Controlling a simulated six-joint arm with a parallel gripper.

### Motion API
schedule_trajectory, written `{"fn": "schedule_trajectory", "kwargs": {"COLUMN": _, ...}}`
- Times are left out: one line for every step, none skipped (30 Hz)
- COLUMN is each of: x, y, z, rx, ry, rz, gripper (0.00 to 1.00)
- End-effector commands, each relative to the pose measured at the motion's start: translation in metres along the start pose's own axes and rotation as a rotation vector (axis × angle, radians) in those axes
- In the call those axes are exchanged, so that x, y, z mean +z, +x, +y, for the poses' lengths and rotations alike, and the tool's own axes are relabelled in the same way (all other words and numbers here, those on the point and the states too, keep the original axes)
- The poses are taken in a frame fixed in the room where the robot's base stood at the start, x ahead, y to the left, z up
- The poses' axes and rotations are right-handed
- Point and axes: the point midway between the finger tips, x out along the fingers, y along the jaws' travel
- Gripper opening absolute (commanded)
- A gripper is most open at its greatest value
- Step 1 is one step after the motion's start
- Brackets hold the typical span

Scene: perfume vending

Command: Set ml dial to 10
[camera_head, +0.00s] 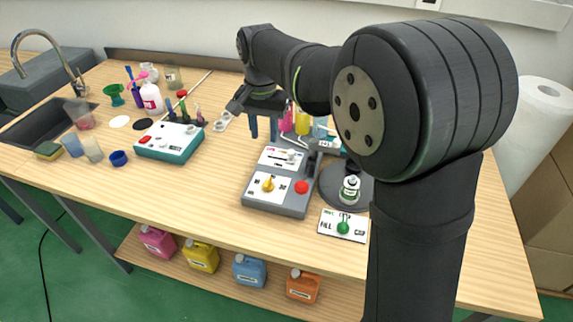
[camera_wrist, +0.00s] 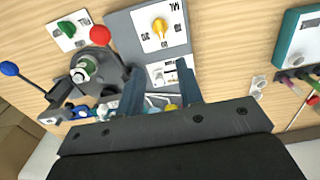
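A yellow dial (camera_head: 268,184) sits on a white label plate on the grey machine (camera_head: 248,205), left of a red button (camera_head: 302,187). In the wrist view the yellow dial (camera_wrist: 159,27) lies beyond the fingertips. My gripper (camera_head: 264,135) hangs above the back of the machine, apart from the dial. In the wrist view my gripper (camera_wrist: 161,68) has its two blue fingers spread with nothing held between them.
A white slider panel (camera_head: 280,158) lies behind the dial. A green knob (camera_head: 343,228) on a FILL/CAP plate and a small bottle (camera_head: 349,189) on a round grey platform are at right. A teal box (camera_head: 170,152) stands left. Bare table lies left of the machine.

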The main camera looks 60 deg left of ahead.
Motion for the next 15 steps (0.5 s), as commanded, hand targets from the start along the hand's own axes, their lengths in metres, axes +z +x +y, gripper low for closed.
{"fn": "schedule_trajectory", "kwargs": {"x": 0.000, "y": 0.007, "z": 0.000, "rx": 0.001, "ry": 0.000, "rz": -0.002, "gripper": 0.34}}
{"fn": "schedule_trajectory", "kwargs": {"x": 0.000, "y": 0.011, "z": 0.000, "rx": 0.002, "ry": 0.000, "rz": -0.003, "gripper": 0.34}}
{"fn": "schedule_trajectory", "kwargs": {"x": 0.001, "y": 0.019, "z": 0.000, "rx": 0.002, "ry": 0.000, "rz": -0.003, "gripper": 0.34}}
{"fn": "schedule_trajectory", "kwargs": {"x": 0.001, "y": 0.025, "z": 0.001, "rx": 0.003, "ry": 0.000, "rz": -0.004, "gripper": 0.34}}
{"fn": "schedule_trajectory", "kwargs": {"x": 0.001, "y": 0.031, "z": 0.000, "rx": 0.003, "ry": 0.000, "rz": -0.004, "gripper": 0.34}}
{"fn": "schedule_trajectory", "kwargs": {"x": 0.001, "y": 0.040, "z": 0.000, "rx": 0.003, "ry": 0.000, "rz": -0.004, "gripper": 0.34}}
{"fn": "schedule_trajectory", "kwargs": {"x": 0.001, "y": 0.047, "z": 0.001, "rx": 0.003, "ry": 0.000, "rz": -0.005, "gripper": 0.34}}
{"fn": "schedule_trajectory", "kwargs": {"x": 0.001, "y": 0.053, "z": 0.001, "rx": 0.003, "ry": 0.000, "rz": -0.004, "gripper": 0.34}}
{"fn": "schedule_trajectory", "kwargs": {"x": 0.001, "y": 0.062, "z": 0.001, "rx": 0.003, "ry": 0.000, "rz": -0.004, "gripper": 0.34}}
{"fn": "schedule_trajectory", "kwargs": {"x": 0.001, "y": 0.069, "z": 0.001, "rx": 0.004, "ry": 0.000, "rz": -0.005, "gripper": 0.34}}
{"fn": "schedule_trajectory", "kwargs": {"x": 0.001, "y": 0.076, "z": 0.001, "rx": 0.003, "ry": 0.000, "rz": -0.004, "gripper": 0.34}}
{"fn": "schedule_trajectory", "kwargs": {"x": 0.001, "y": 0.084, "z": 0.001, "rx": 0.003, "ry": 0.000, "rz": -0.004, "gripper": 0.34}}
{"fn": "schedule_trajectory", "kwargs": {"x": 0.001, "y": 0.091, "z": 0.001, "rx": 0.003, "ry": 0.000, "rz": -0.004, "gripper": 0.34}}
{"fn": "schedule_trajectory", "kwargs": {"x": 0.001, "y": 0.098, "z": 0.001, "rx": 0.003, "ry": 0.000, "rz": -0.004, "gripper": 0.34}}
{"fn": "schedule_trajectory", "kwargs": {"x": 0.001, "y": 0.106, "z": 0.000, "rx": 0.003, "ry": 0.000, "rz": -0.004, "gripper": 0.34}}
